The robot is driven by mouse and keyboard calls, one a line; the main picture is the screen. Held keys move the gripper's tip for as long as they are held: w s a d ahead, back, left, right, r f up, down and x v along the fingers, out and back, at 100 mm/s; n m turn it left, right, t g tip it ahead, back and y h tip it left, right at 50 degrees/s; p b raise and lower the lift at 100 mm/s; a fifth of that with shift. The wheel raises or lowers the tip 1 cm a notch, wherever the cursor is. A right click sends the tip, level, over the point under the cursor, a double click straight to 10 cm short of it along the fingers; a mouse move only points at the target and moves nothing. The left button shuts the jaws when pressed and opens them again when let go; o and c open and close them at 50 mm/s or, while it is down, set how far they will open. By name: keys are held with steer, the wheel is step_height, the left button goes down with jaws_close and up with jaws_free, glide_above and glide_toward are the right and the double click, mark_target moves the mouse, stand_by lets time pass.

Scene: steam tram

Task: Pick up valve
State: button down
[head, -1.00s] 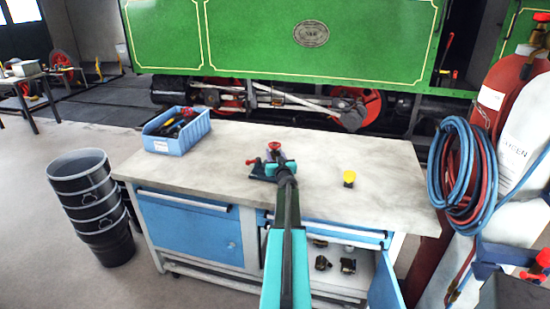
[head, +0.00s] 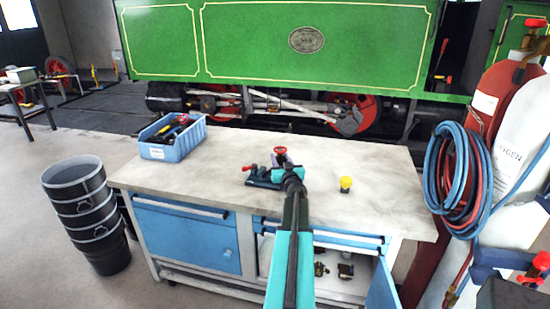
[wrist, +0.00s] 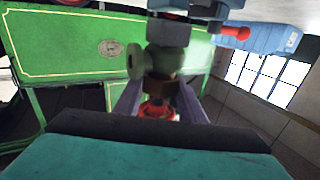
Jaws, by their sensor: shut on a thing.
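The valve has a red handwheel (head: 280,151), which shows just beyond my gripper (head: 288,170) above the workbench. In the wrist view, which is upside down, my gripper (wrist: 158,103) has its two purple fingers shut on the valve (wrist: 163,62). Its dark brass body and round side flange show, with the red handwheel between the fingers. A dark blue vise-like tool (head: 261,178) with a red-ended handle is beside my gripper on the bench. I cannot tell whether the valve still touches it. My arm hides part of both.
The workbench top (head: 220,190) is mostly clear. A blue bin (head: 172,142) of tools stands at its left, and a yellow-topped item (head: 345,184) at right. Black buckets (head: 85,205) stand left. Hoses (head: 455,175) and gas cylinders (head: 500,95) stand right. A green tram (head: 320,40) is behind.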

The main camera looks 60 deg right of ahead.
steer(key=s+a+r, duration=0.1)
steer(key=s+a, duration=0.2)
steer(key=s, duration=0.5)
steer(key=shift+a, duration=0.2)
stand_by(0.5)
